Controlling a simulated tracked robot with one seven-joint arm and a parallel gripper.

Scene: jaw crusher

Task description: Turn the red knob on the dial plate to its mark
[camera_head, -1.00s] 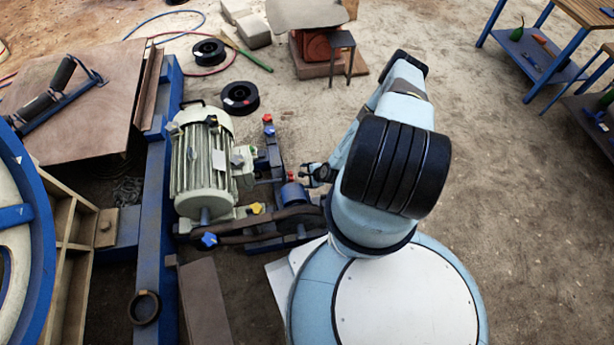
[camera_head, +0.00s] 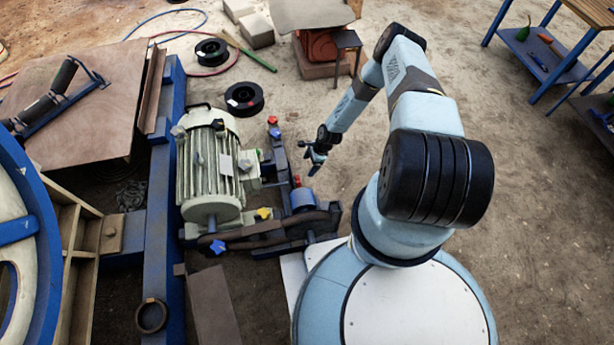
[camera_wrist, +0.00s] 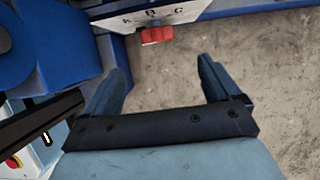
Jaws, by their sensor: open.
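In the wrist view, the pale dial plate (camera_wrist: 178,14) carries dark letters and shows at the top edge, partly cut off. The red knob (camera_wrist: 156,35) stands out from its lower edge. My gripper (camera_wrist: 163,66) has its two fingers wide apart with bare ground between them. The knob is beyond the fingertips, a little left of the middle of the gap, and not touched. In the head view, my gripper (camera_head: 316,158) hangs right of the motor, and small red parts show near it; I cannot tell which is the knob. The knob's pointer and mark are not readable.
A grey-green motor (camera_head: 212,165) sits on blue framework left of my arm. A blue frame part (camera_wrist: 50,55) fills the wrist view's upper left. A box with a red button (camera_wrist: 14,162) shows lower left. Open dirt ground lies right of the arm.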

